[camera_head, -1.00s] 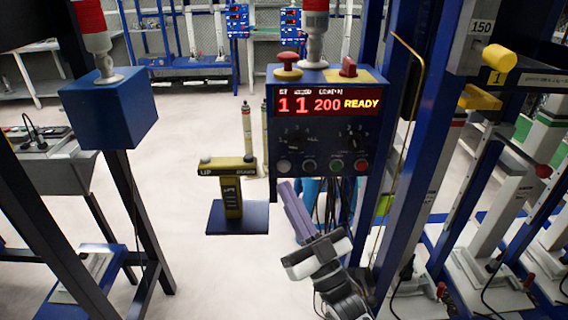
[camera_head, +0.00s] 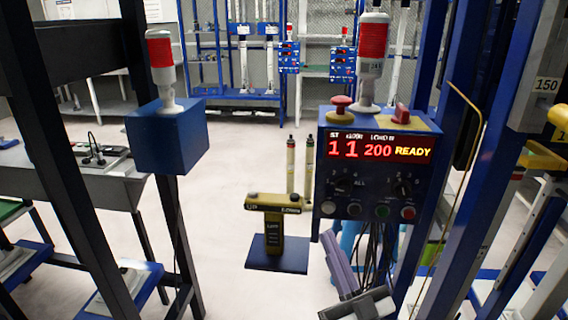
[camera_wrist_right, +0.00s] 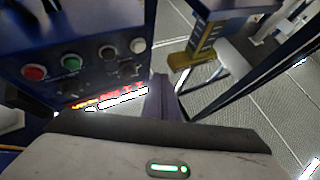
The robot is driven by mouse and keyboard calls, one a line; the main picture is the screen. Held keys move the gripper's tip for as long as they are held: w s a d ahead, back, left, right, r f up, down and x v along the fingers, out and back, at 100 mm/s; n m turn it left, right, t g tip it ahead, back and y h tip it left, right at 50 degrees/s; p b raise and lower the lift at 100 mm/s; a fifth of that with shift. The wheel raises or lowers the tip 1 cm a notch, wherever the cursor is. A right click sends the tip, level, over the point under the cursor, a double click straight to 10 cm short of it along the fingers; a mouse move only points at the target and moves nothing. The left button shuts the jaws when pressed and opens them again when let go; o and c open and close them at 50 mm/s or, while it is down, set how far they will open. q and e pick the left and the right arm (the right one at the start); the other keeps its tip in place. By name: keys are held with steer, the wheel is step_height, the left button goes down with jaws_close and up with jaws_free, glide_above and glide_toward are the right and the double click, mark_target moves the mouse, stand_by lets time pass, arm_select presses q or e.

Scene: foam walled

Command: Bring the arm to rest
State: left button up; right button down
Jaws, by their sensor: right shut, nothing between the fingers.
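My right gripper (camera_head: 332,248) shows at the lower middle of the head view, its purple-grey fingers together and empty, pointing up and to the left. It is below the blue control box (camera_head: 380,128), and I cannot tell its exact distance from the box. In the right wrist view the closed fingers (camera_wrist_right: 160,98) show beyond the pale gripper body, with the control box at the left. My left gripper and arm are not in view.
The control box reads "1 1 200 READY" and carries knobs and buttons. A yellow T-shaped handle unit (camera_head: 273,228) on a blue plate stands left of my gripper. Blue posts (camera_head: 475,150) rise at the right. A blue lamp box (camera_head: 167,136) is at the left. Pale floor is open behind.

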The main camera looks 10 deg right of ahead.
steer(key=s+f+g+h, duration=0.1)
steer(key=s+f+g, duration=0.2)
steer(key=f, duration=0.3)
steer(key=s+f+m+g+h, duration=0.1)
steer(key=s+f+g, duration=0.1)
steer(key=f, duration=0.5)
steer(key=s+f+g+h, duration=0.1)
steer(key=s+f+g, duration=0.2)
steer(key=f, duration=0.3)
steer(key=s+f+g+h, duration=0.1)
steer(key=s+f+g, duration=0.6)
steer(key=s+f, duration=0.6)
steer(key=s, duration=0.3)
steer(key=shift+d, duration=0.15)
